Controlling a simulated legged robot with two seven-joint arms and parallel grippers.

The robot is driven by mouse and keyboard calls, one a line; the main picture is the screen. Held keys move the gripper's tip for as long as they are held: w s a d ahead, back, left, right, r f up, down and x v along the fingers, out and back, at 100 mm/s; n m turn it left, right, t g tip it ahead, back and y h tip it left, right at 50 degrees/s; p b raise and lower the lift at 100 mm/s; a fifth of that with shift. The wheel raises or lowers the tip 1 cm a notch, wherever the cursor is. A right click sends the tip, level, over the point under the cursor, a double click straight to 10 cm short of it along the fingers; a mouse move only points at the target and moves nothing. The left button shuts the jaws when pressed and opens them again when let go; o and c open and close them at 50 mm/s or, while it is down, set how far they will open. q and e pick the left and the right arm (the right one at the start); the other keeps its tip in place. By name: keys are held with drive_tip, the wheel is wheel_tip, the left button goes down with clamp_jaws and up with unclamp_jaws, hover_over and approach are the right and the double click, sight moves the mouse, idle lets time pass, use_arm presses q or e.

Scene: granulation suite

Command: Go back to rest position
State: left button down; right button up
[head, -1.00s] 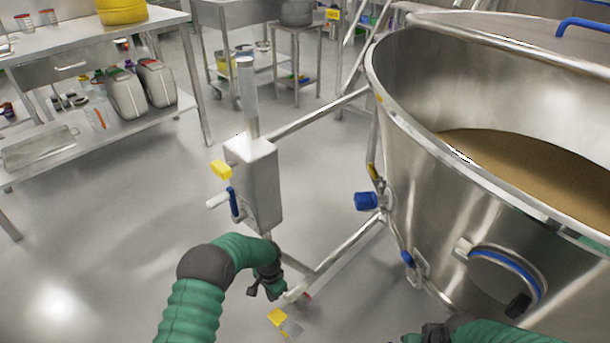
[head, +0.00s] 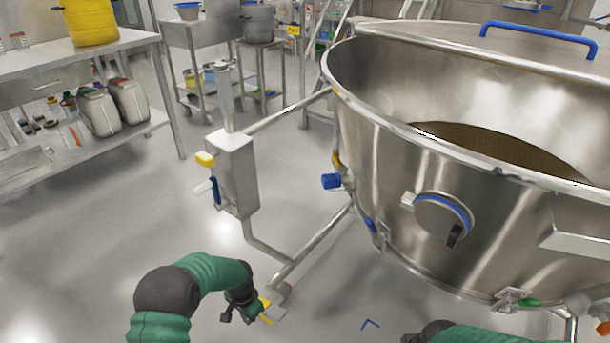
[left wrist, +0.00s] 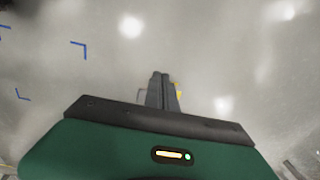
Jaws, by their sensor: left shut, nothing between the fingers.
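My left arm, green with a dark joint, comes in from the bottom left of the head view. Its gripper (head: 262,306) hangs low over the floor near the foot of the steel frame beside the big tank. In the left wrist view the gripper's two dark fingers (left wrist: 163,90) are together with nothing between them, over bare grey floor. My right arm (head: 490,334) shows only as a green and dark strip at the bottom edge of the head view; its fingertips are hidden.
A large steel tank (head: 365,130) holding brown material fills the right side. A steel post with a box (head: 236,165) and tube frame (head: 320,235) stands left of it. A bench (head: 60,68) is at the left. Open floor (head: 90,230) lies between. A blue floor mark (head: 370,323) is near.

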use_arm(q)
drive_tip(key=s+a+r+n+t+p, duration=0.15)
drive_tip(key=s+r, duration=0.25)
drive_tip(key=r, duration=0.4)
drive_tip(key=s+r+n, duration=0.2)
drive_tip(key=s+r, duration=0.3)
drive_tip(key=r, duration=0.4)
drive_tip(key=s+r+n+p, duration=0.1)
drive_tip(key=s+r+n, duration=0.45)
drive_tip(key=s, duration=0.85)
wheel_tip(320, 180, up, 39)
drive_tip(key=m+p, duration=0.2)
drive_tip(key=p, duration=3.5)
drive_tip(key=shift+w+a+t+p, duration=0.3)
drive_tip(key=shift+t+p, duration=0.05)
drive_tip(key=shift+p, duration=0.05)
